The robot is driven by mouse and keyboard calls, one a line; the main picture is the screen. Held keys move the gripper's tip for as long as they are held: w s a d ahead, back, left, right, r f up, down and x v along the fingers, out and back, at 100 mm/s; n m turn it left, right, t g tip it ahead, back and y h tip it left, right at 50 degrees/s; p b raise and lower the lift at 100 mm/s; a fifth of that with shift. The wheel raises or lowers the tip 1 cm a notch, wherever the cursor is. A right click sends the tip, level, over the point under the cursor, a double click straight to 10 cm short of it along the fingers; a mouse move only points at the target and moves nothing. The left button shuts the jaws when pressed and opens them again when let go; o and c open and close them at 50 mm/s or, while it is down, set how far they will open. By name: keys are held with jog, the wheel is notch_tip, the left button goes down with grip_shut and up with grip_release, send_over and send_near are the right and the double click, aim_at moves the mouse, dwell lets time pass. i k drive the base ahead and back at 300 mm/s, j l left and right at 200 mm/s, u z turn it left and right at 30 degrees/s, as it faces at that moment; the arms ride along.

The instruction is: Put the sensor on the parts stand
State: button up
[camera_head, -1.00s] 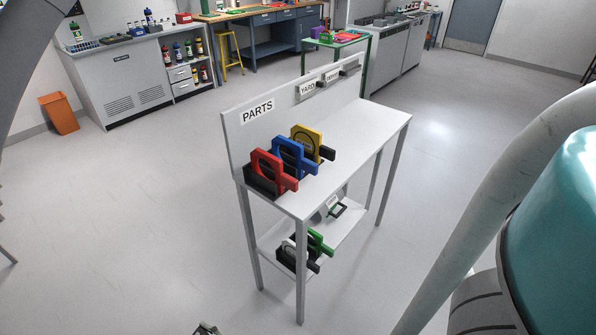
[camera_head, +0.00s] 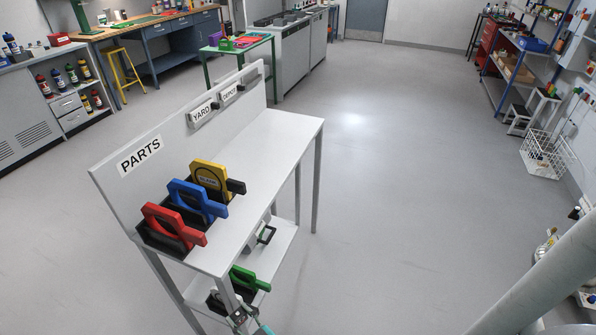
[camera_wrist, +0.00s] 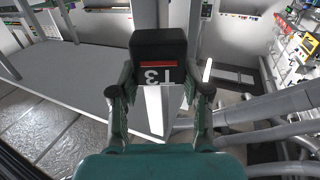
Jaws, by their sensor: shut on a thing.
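My gripper (camera_wrist: 155,95) is shut on a black block with a red stripe and the marking "T3", which I take to be the sensor (camera_wrist: 158,52). In the head view my gripper (camera_head: 242,318) is at the bottom edge, low by the near leg of the parts stand; the sensor cannot be made out there. The parts stand (camera_head: 272,150) is a white table with a "PARTS" back panel and a lower shelf (camera_head: 272,262). Red (camera_head: 172,225), blue (camera_head: 198,200) and yellow (camera_head: 212,180) framed parts stand in dark holders at its near left end.
A green part (camera_head: 247,280) and a dark one sit on the lower shelf. The top's right half is bare, below "YARD" and "DEPOT" labels (camera_head: 215,105). A green-legged table (camera_head: 238,48) stands behind. The floor to the right is open, up to a white wire basket (camera_head: 548,155).

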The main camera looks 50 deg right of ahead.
aim_at(271, 160)
jog(key=i+l+z, duration=0.2)
jog(key=z, duration=0.2)
jog(key=i+l+z, duration=0.15)
jog(key=z, duration=0.2)
jog(key=i, duration=0.1)
